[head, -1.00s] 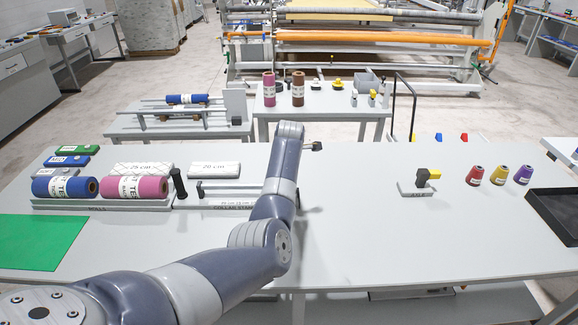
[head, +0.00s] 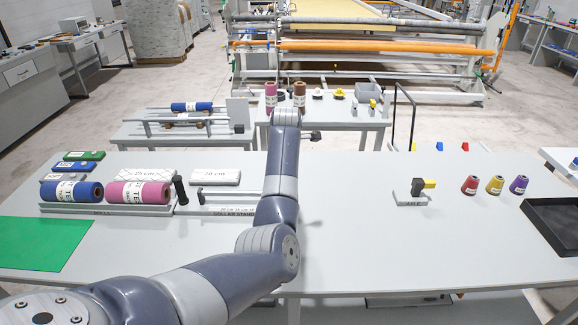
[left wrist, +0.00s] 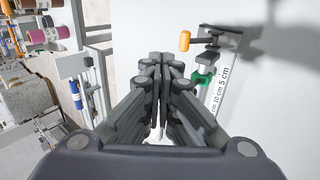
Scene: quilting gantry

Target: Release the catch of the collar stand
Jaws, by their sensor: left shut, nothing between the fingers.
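The collar stand (head: 222,211) lies on the near table, left of my left arm, with a low rail and a printed base. Part of it is hidden behind my arm. In the left wrist view, a stand with a printed centimetre scale (left wrist: 220,92) shows at upper right, with an orange knob (left wrist: 184,41) on a dark bar and a green piece (left wrist: 202,79) below it. I cannot tell which part is the catch. My left gripper (left wrist: 164,64) is shut and empty, left of the green piece and apart from it in the picture.
Fabric rolls (head: 139,193) on a rack and a black upright handle (head: 180,190) stand left of the collar stand. A block holder (head: 411,199), thread cones (head: 495,184) and a black tray (head: 557,224) are at right. The table's front middle is clear.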

